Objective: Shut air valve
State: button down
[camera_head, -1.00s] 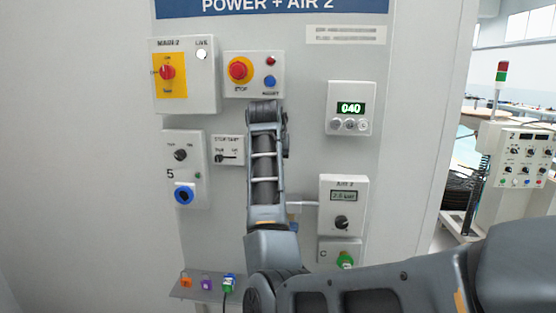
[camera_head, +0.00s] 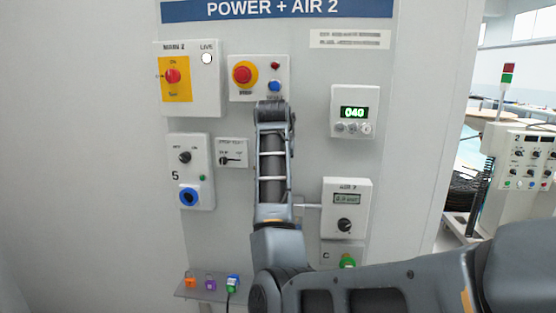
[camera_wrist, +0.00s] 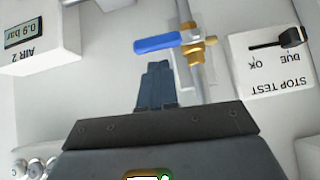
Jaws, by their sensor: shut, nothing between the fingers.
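The air valve has a brass body (camera_wrist: 196,50) on a grey pipe and a blue lever (camera_wrist: 157,43). In the wrist view the lever lies across the pipe, pointing left from the valve. My gripper (camera_wrist: 156,66) is shut and empty, with its fingertips just below the lever in that view. I cannot tell whether they touch it. In the head view my arm hides the valve and the gripper.
The stop test box (camera_wrist: 268,62) with its black switch is right of the valve in the wrist view. The emergency stop (camera_head: 242,74) and main switch (camera_head: 173,76) are on the panel near my arm.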

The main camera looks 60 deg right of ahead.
jog(key=d+r+v, duration=0.1)
jog(key=v, duration=1)
jog(key=shift+w+a+r, duration=0.25)
jog(key=shift+r, duration=0.1)
